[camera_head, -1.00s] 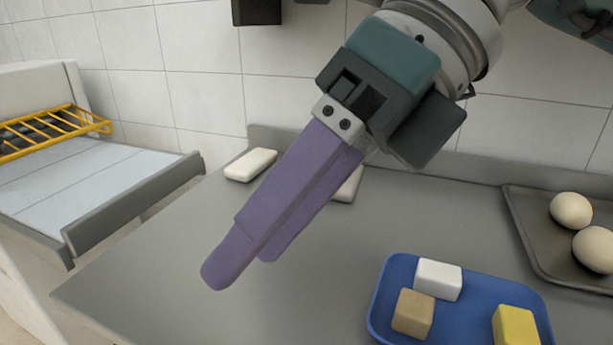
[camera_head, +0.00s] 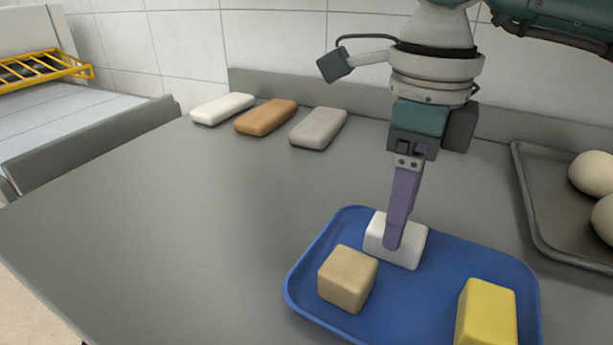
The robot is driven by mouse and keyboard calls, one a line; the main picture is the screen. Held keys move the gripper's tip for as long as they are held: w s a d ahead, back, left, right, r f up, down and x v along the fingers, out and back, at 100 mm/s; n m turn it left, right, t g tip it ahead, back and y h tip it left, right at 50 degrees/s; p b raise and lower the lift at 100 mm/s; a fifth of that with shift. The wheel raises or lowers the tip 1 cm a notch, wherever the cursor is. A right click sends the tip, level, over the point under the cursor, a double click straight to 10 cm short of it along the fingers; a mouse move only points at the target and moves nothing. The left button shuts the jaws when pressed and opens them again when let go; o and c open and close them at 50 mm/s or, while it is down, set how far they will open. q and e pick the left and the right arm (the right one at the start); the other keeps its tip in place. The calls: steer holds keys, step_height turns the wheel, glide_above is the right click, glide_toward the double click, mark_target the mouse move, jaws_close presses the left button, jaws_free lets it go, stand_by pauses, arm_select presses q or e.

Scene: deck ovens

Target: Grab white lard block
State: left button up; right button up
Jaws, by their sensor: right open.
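The white lard block (camera_head: 408,251) lies at the back of the blue tray (camera_head: 304,277). My right gripper (camera_head: 393,243) points down right at the block, its purple fingers overlapping the block's middle in the picture. The fingers line up one behind the other from here, so the gap between them and any contact with the block are hidden. The gripper is open. A tan block (camera_head: 347,278) sits at the tray's left and a yellow block (camera_head: 486,316) at its right. My left gripper is not in view.
White (camera_head: 222,108), orange-brown (camera_head: 266,117) and grey (camera_head: 318,128) bars lie along the back of the grey counter (camera_head: 170,235). A dark tray (camera_head: 540,215) with pale dough balls (camera_head: 594,173) stands at right. The counter's left and middle are clear.

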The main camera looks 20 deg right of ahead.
step_height(320, 180, down, 2)
steer(key=shift+f, duration=0.15)
jaws_close()
stand_by(0.4)
